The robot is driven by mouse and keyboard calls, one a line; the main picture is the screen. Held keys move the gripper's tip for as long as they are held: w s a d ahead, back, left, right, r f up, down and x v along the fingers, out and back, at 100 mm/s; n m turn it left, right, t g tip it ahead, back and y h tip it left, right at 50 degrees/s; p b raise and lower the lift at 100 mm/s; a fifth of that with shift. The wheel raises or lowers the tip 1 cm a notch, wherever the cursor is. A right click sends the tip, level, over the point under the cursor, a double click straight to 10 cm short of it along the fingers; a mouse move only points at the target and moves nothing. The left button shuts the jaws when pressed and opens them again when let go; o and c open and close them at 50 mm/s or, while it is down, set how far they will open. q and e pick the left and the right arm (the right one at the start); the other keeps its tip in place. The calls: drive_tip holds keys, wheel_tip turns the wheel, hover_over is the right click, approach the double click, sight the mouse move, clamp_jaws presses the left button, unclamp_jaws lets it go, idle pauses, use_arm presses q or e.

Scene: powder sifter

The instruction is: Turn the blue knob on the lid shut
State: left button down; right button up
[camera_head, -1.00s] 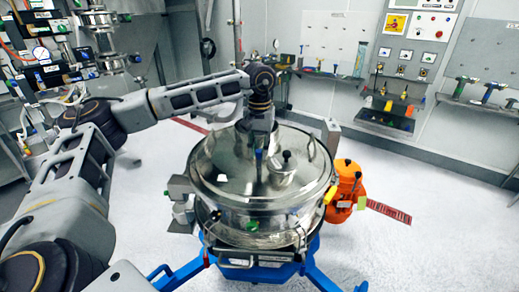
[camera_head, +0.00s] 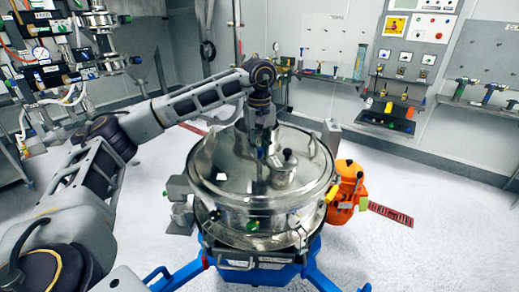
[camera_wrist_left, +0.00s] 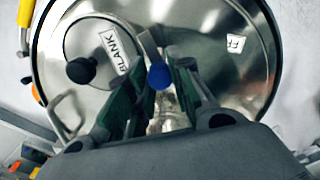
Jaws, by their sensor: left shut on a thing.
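The round steel lid (camera_head: 225,168) sits on top of the sifter and fills much of the left wrist view (camera_wrist_left: 215,75). The blue knob (camera_wrist_left: 159,76) shows on the lid between the green-padded fingers of my left gripper (camera_wrist_left: 160,85). In the head view my left gripper (camera_head: 261,150) points down over the lid's middle, and the knob is mostly hidden there. The gripper is shut on the blue knob. How far the knob is turned cannot be told. My right gripper is not in view.
A capped port labelled BLANK (camera_wrist_left: 100,48) with a black knob (camera_wrist_left: 81,70) stands beside my left gripper on the lid. An orange unit (camera_head: 345,188) is attached at the right of the sifter. Blue legs (camera_head: 312,268) spread across the pale floor.

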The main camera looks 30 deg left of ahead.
sight(260, 148)
use_arm(q)
drive_tip(key=n, duration=0.6)
drive_tip(key=shift+b, duration=0.3)
drive_tip(key=n, duration=0.5)
drive_tip(key=shift+n, duration=0.3)
drive_tip(key=c, duration=1.2)
unclamp_jaws()
drive_tip(key=shift+c, duration=0.2)
wheel_tip(260, 148, up, 12)
idle(0.9)
idle(0.7)
